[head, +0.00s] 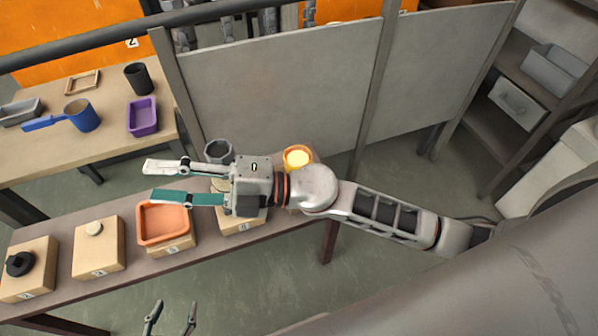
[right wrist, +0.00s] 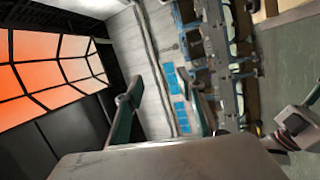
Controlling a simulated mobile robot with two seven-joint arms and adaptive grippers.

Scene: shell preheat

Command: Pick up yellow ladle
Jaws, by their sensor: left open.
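No clearly yellow ladle with a handle shows. An orange round vessel (head: 298,158) with a bright yellow inside sits at the back of the near bench, partly behind my right arm; I cannot tell whether it is the ladle. A blue ladle (head: 82,116) lies on the left table, its handle toward the left. My right gripper (head: 148,181) is open and empty above the near bench, its fingers pointing left. Its fingers also show apart in the right wrist view (right wrist: 163,108). My left gripper (head: 170,318) is open and empty at the bottom edge, below the bench.
The near bench (head: 60,292) carries wooden blocks, an orange tray (head: 163,222) and a grey cup (head: 218,151). The left table holds a purple tray (head: 143,116) and a dark cup (head: 139,78). A grey partition (head: 275,85) stands behind the bench. Shelves (head: 520,100) stand right.

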